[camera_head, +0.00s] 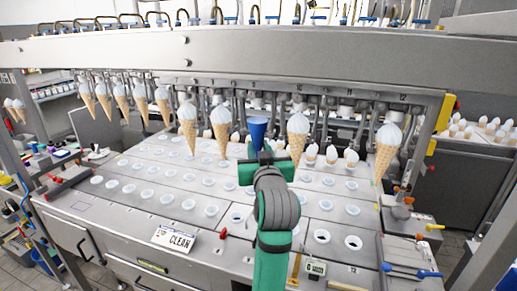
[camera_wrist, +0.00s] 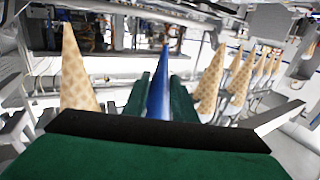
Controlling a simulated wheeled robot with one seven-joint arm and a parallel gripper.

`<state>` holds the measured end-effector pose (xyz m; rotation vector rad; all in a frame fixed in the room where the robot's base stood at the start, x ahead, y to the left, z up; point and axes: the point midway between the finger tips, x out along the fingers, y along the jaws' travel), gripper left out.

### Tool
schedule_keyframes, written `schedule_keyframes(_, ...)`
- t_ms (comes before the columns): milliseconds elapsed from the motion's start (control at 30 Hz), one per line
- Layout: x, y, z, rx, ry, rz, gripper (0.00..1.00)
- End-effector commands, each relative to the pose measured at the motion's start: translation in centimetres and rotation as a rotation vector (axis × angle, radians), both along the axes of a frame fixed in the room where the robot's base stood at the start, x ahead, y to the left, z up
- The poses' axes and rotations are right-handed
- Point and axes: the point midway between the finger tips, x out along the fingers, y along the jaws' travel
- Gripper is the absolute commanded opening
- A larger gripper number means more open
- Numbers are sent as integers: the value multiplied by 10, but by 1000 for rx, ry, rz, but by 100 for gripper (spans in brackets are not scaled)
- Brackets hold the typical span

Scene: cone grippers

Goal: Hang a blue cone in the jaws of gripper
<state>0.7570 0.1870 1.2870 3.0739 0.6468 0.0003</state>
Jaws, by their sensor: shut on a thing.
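A blue cone (camera_head: 257,131) stands in the middle of the machine in the head view, between hanging waffle cones. My gripper (camera_head: 264,160) is at its lower part, shut on it. In the wrist view the blue cone (camera_wrist: 159,90) shows between the two dark green fingers of my gripper (camera_wrist: 160,98), its narrow tip away from the palm. The cone's wide end is at the level of the neighbouring ice-cream cones, under the row of machine grippers (camera_head: 270,100). Whether those jaws touch the blue cone cannot be told.
Waffle cones with white ice cream hang close on both sides, one at left (camera_head: 188,128) and one at right (camera_head: 297,138). Below is a metal deck (camera_head: 150,205) with rows of holes. A CLEAN sign (camera_head: 175,238) lies at the front.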

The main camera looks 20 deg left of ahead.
Motion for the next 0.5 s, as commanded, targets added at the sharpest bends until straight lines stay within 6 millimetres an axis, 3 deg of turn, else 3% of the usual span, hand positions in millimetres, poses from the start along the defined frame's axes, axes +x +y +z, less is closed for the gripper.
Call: schedule_keyframes(500,0,0,-4,0,-1,0,9)
